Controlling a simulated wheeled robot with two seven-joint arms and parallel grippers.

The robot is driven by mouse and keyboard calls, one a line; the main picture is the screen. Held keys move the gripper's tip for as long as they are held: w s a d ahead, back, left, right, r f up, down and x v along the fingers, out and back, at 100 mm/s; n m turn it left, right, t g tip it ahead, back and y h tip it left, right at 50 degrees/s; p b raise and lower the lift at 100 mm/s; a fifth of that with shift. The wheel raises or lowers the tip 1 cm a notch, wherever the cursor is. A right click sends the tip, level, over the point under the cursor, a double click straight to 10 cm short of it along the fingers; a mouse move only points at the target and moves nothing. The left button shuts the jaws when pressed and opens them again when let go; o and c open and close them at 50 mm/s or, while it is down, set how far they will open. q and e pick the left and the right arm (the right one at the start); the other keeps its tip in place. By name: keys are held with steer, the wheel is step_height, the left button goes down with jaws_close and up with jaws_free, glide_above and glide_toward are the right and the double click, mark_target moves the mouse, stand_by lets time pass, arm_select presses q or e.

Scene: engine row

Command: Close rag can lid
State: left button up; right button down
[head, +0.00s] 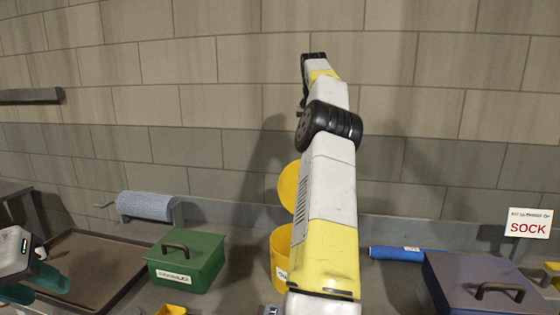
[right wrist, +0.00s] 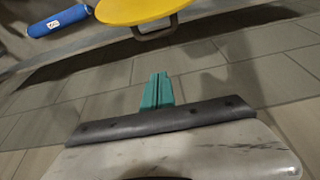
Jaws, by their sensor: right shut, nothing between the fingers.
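The yellow rag can (head: 279,250) stands against the back of the bench, partly hidden by my right arm. Its round yellow lid (head: 287,187) stands raised above it, tilted up. In the right wrist view the lid (right wrist: 135,9) shows at the top with a dark handle (right wrist: 155,31) at its edge. My right gripper (right wrist: 158,78) is shut and empty, with its teal fingers apart from the handle. In the head view its fingers are hidden. My left gripper (head: 38,283) is at the left edge, partly cut off, with its teal fingers apart and nothing seen between them.
A green box (head: 198,270) stands left of the can, by a brown tray (head: 85,248) and a blue-grey roll (head: 145,206). Right of my arm lie a blue cylinder (head: 396,253) and a dark purple box (head: 460,270). A block wall (head: 430,60) rises behind.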

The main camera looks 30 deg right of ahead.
steer(key=x, duration=1)
steer(key=shift+s+a+r, duration=0.2)
steer(key=shift+s+a, duration=1.15)
steer(key=shift+s, duration=0.2)
